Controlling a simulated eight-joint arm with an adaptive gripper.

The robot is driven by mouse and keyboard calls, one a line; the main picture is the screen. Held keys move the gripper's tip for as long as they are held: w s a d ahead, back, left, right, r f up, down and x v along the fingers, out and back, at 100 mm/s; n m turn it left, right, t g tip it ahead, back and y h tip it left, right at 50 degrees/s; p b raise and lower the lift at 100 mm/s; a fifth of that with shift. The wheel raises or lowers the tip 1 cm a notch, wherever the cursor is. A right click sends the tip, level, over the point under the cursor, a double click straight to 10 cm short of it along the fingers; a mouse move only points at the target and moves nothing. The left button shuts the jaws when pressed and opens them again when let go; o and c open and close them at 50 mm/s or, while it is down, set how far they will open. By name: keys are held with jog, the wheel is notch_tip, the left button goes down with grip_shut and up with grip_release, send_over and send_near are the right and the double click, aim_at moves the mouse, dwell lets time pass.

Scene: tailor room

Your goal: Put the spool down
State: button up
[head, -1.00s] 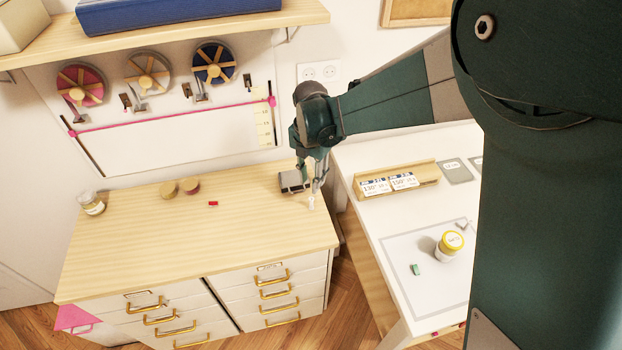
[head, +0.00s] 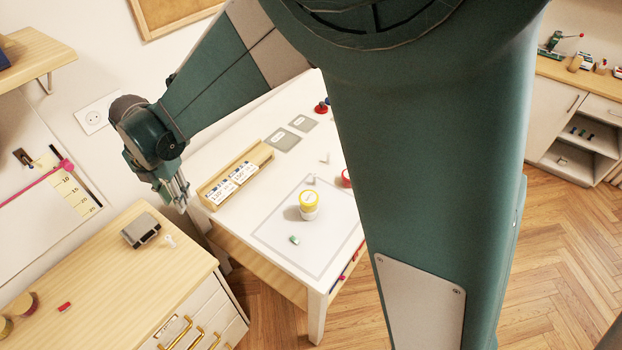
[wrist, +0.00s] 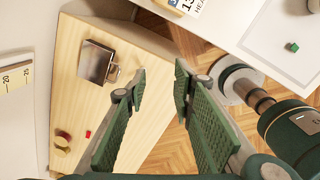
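A red piece (head: 64,306) lies further left. The white table (head: 240,225) holds a wooden card holder (head: 235,178), a yellow-lidded jar (head: 308,205) and a green piece (head: 294,239). A gap separates cabinet and table.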

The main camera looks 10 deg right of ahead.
jog(key=d+r+m+t, duration=0.1)
jog(key=d+r+m, duration=0.35)
jog(key=d, duration=0.45)
jog(key=s+d+r+m+t+y, duration=0.1)
jog(key=d+r+m, duration=0.35)
jog(key=d, duration=0.45)
jog(key=d+r+m+t, duration=0.1)
jog(key=d+r+m, duration=0.35)
jog(key=d, duration=0.45)
jog(key=s+d+m+t, duration=0.1)
jog(key=s+d+m, duration=0.6)
jog(key=d+m, duration=0.2)
jog(key=s+d+m+t+h, duration=0.1)
jog(key=s+d+m+t, duration=0.1)
jog(key=s+d+m, duration=0.6)
jog(key=d+m, duration=0.1)
jog(key=d, duration=0.5)
jog(key=shift+r+t, duration=0.15)
jog(key=shift+t, duration=0.15)
notch_tip(320, 180, down, 5)
jog(key=b, duration=0.5)
